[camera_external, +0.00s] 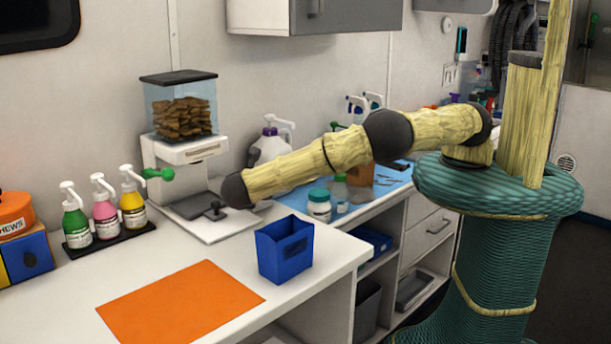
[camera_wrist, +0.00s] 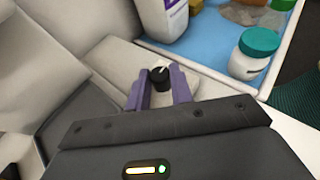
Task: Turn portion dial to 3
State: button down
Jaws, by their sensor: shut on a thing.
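The portion dial (camera_wrist: 160,78) is a small black knob with a white pointer mark in the wrist view. It sits on a pale plate. My gripper (camera_wrist: 161,82) has its purple fingers on either side of the dial and is shut on it. I cannot read a number beside the pointer. The treat dispenser (camera_external: 184,140) stands on the white counter in the external view, with a clear hopper of brown treats and a green knob on its left. The dark end of my arm is just right of its base; the purple fingers do not show there.
A blue bin (camera_external: 286,249) and an orange mat (camera_external: 181,304) lie in front on the counter. Several pump bottles (camera_external: 104,212) stand at left. A white jug (camera_wrist: 165,18) and a teal-lidded jar (camera_wrist: 254,55) are close beyond the dial.

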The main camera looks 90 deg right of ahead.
jog(key=shift+w+d+f+m+g+y+b, duration=0.1)
jog(key=shift+m+g+y+b, duration=0.1)
jog(key=shift+m+g+b, duration=0.45)
jog(key=shift+w+a+r+m+g+y+b, duration=0.15)
jog(key=shift+m+g+b, duration=0.25)
jog(key=shift+m+g, duration=0.55)
jog(key=shift+w+d+f+m+g+y+b, duration=0.15)
jog(key=shift+m+g+y+b, duration=0.1)
jog(key=shift+m+g+b, duration=0.4)
jog(key=shift+s+m+g, duration=0.1)
jog(key=shift+m+g, duration=0.15)
jog(key=shift+g, duration=0.3)
jog(key=c, duration=1.2)
grip_release()
jog(key=shift+c, duration=0.2)
jog(key=shift+p, duration=0.35)
